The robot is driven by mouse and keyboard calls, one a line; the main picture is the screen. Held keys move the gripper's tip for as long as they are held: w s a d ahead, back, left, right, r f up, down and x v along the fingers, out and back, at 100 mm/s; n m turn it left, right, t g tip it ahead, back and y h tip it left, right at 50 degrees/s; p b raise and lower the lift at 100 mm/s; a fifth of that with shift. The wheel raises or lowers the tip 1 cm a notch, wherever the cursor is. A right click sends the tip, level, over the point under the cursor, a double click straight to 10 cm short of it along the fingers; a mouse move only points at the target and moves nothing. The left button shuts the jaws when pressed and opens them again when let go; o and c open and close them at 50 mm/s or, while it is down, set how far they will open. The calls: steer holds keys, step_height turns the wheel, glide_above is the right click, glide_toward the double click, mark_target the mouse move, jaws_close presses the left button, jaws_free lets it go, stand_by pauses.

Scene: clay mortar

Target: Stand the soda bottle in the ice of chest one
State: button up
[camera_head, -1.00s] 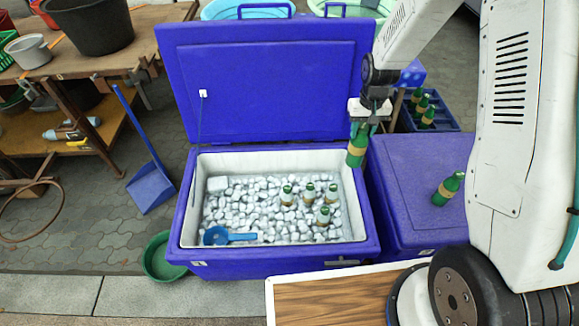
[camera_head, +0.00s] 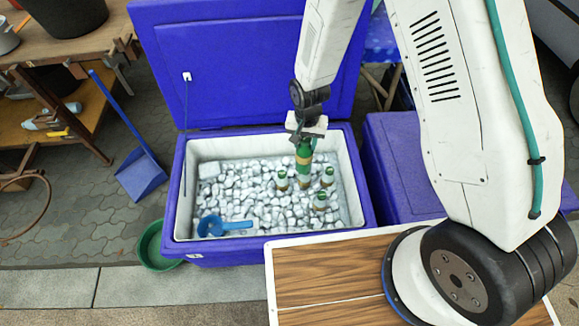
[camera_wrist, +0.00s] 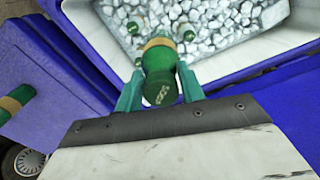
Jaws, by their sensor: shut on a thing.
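My gripper (camera_head: 306,128) is shut on a green soda bottle (camera_head: 304,152) with a tan label, held roughly upright over the open blue chest (camera_head: 178,190). One of these is partly hidden by the held bottle. I cannot tell whether the held bottle touches the ice.
A blue scoop (camera_head: 222,226) lies in the ice at the front left; the ice left of the bottles is clear. The raised lid (camera_head: 235,60) stands behind. A closed blue chest (camera_head: 392,150) is at the right; a green bottle (camera_wrist: 14,102) lies on it in the wrist view.

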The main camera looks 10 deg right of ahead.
steer(key=s+a+f+m, duration=0.2)
steer(key=s+a+f, duration=0.3)
steer(key=s+a, duration=0.1)
step_height(320, 180, down, 25)
steer(key=shift+d+f, duration=0.15)
steer(key=shift+d, duration=0.05)
stand_by(1.2)
steer(key=shift+s+a, duration=0.1)
steer(key=shift+s, duration=0.05)
stand_by(0.5)
steer(key=shift+f, duration=0.55)
steer(key=o, duration=1.5)
steer(key=shift+o, duration=0.2)
